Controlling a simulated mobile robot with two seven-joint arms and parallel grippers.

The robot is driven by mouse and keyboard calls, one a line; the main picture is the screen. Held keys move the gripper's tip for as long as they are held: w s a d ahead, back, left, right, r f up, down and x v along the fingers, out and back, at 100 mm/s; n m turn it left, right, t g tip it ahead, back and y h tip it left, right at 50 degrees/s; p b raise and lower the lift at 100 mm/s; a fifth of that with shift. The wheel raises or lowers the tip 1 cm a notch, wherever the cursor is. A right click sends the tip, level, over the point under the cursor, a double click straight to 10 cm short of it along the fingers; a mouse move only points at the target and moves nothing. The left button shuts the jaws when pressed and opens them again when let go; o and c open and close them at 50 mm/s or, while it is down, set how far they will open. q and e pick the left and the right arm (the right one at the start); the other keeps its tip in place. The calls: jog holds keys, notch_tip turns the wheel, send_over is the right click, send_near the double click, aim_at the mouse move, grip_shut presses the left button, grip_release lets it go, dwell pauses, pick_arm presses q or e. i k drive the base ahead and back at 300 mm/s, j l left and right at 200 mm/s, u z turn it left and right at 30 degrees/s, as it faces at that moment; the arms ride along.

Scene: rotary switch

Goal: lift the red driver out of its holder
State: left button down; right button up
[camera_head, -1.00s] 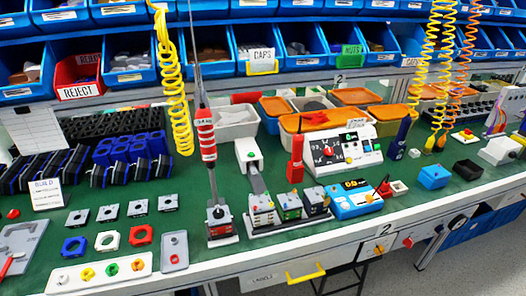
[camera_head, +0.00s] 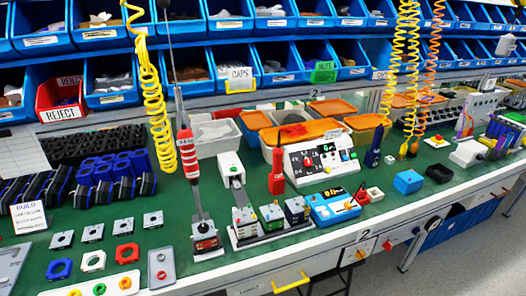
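Several red items stand on the green bench, and I cannot tell for sure which is the red driver. A red upright tool (camera_head: 277,170) with a narrow top stands just left of the white control box. A smaller red piece (camera_head: 362,194) with a dark tip sits beside the blue meter box (camera_head: 333,206). A red-and-white striped tool (camera_head: 187,152) hangs over the bench at left. A holder around any of them is too small to make out. Neither of my grippers shows in this view.
The white control box (camera_head: 317,159) and small block machines (camera_head: 271,216) stand close to the upright red tool. A dark blue upright tool (camera_head: 374,150) stands right of the control box. Yellow coiled hoses (camera_head: 156,100) hang at left and right. Blue bins (camera_head: 283,66) line the back.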

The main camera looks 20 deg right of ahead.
aim_at(278, 152)
jog(key=i+l, duration=0.1)
jog(key=l, duration=0.3)
jog(key=i+l+z, duration=0.1)
jog(key=l, duration=0.35)
jog(key=i+l, duration=0.1)
jog(key=l, duration=0.3)
jog(key=i+l+z, duration=0.1)
jog(key=l, duration=0.3)
jog(key=i+l, duration=0.15)
jog(key=l, duration=0.3)
jog(key=i+l+z, duration=0.1)
jog(key=l, duration=0.3)
jog(key=i, duration=0.05)
